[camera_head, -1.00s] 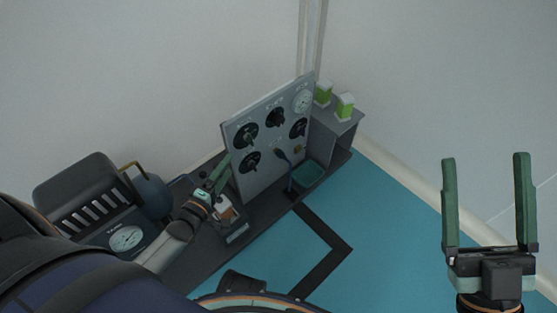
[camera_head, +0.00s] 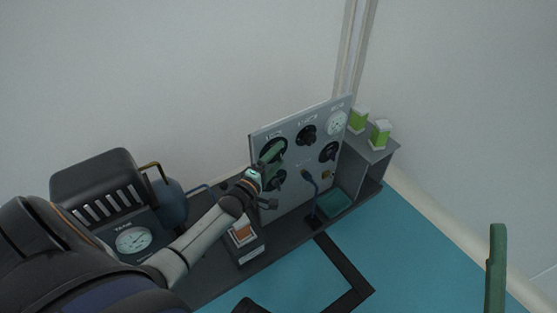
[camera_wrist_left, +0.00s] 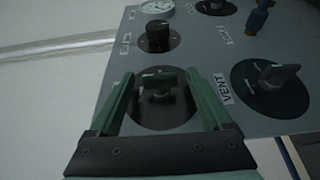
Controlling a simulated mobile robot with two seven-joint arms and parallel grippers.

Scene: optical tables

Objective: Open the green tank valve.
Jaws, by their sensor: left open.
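The green tank valve (camera_wrist_left: 160,82) is a green-handled knob on a round dark dial, on the upright grey panel (camera_head: 298,178). In the left wrist view it sits between the two green fingers of my left gripper (camera_wrist_left: 160,92), which is open with a gap on each side of the handle. In the head view my left gripper (camera_head: 266,170) is at the panel's left side and hides most of that knob. My right gripper (camera_head: 495,270) shows only one upright finger at the lower right edge, far from the panel; its other finger is out of view.
The panel also carries a black VENT knob (camera_wrist_left: 275,85), other dark knobs, a gauge (camera_head: 337,123) and a blue valve handle (camera_head: 310,178). A dark tank unit (camera_head: 100,190) stands left. Two green-and-white boxes (camera_head: 380,134) stand on a shelf right.

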